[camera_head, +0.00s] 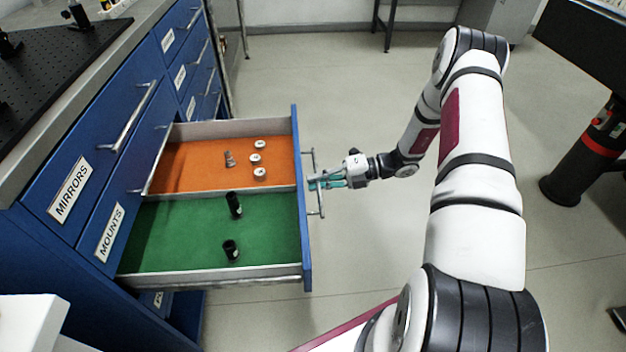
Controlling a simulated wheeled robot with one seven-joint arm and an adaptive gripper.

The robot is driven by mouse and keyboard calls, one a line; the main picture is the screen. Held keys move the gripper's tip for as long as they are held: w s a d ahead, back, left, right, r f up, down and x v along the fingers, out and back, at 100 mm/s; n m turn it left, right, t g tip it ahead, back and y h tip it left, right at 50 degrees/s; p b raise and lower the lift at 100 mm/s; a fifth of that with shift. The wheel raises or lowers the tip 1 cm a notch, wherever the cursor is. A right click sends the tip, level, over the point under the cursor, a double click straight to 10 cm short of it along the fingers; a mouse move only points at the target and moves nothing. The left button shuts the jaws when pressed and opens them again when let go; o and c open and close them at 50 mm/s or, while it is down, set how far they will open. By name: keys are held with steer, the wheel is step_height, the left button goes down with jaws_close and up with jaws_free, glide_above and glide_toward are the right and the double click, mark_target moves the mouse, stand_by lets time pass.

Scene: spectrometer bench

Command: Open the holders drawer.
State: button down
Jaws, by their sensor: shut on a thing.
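A blue drawer (306,250) stands pulled out from the cabinet, with its inside in full view. It has an orange-lined compartment and a green-lined compartment, parted by a low divider. Its front faces right, so any label on it is hidden. My gripper (318,183) is at the drawer's front and is shut on the metal bar handle (322,209). No label reading "holders" can be read in this view.
Several small metal parts (260,174) lie on the orange lining; two black cylinders (231,250) stand on the green. Closed drawers labelled MIRRORS (70,189) and MOUNTS (110,233) are at left. Open floor (350,100) lies behind my arm. A black post (575,160) stands at right.

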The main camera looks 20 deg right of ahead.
steer(key=c, duration=1.7)
jaws_free()
steer(key=v, duration=1.2)
